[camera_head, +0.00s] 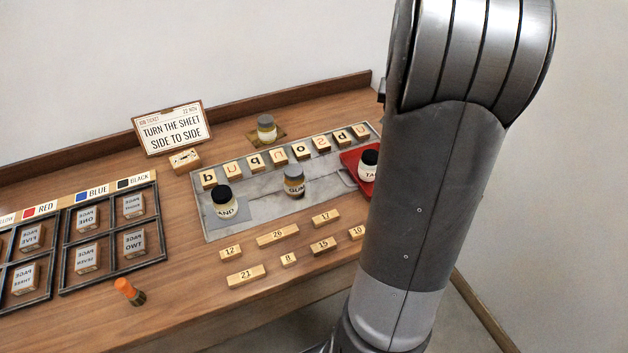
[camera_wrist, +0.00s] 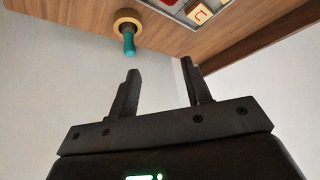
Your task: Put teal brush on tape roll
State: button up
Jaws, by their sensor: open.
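The teal brush (camera_wrist: 129,44) shows in the wrist view at the upper left of centre, with its teal handle end toward my gripper. Its dark lower part overlaps the tan ring of the tape roll (camera_wrist: 117,17), which lies on the wooden table. The brush appears to stand on or in the roll; I cannot tell which. My gripper (camera_wrist: 160,80) is open and empty, its two dark fingers apart from the brush and the roll. In the head view, my arm covers the right side, and neither the teal brush, the roll nor my gripper shows.
An orange-topped brush (camera_head: 126,290) stands at the table's front left. Black-framed trays (camera_head: 64,250) hold labelled blocks. A metal plate (camera_head: 255,215) bears letter tiles and jars. A red tray (camera_head: 350,159) with a jar sits beside my arm. Numbered wooden blocks (camera_head: 277,234) lie in front.

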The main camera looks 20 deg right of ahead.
jog(key=s+a+r+n+y, duration=0.1)
jog(key=s+a+r+n, duration=0.2)
jog(key=a, duration=0.8)
jog(key=s+a+r+n+y, duration=0.1)
jog(key=s+a+r, duration=0.35)
jog(key=a, duration=0.55)
jog(key=s+a+n+y, duration=0.2)
jog(key=s+a+n, duration=0.2)
jog(key=s+a, duration=1)
jog(key=shift+s+a+r+t, duration=0.15)
jog(key=shift+s+r+t, duration=0.15)
jog(key=shift+s, duration=0.1)
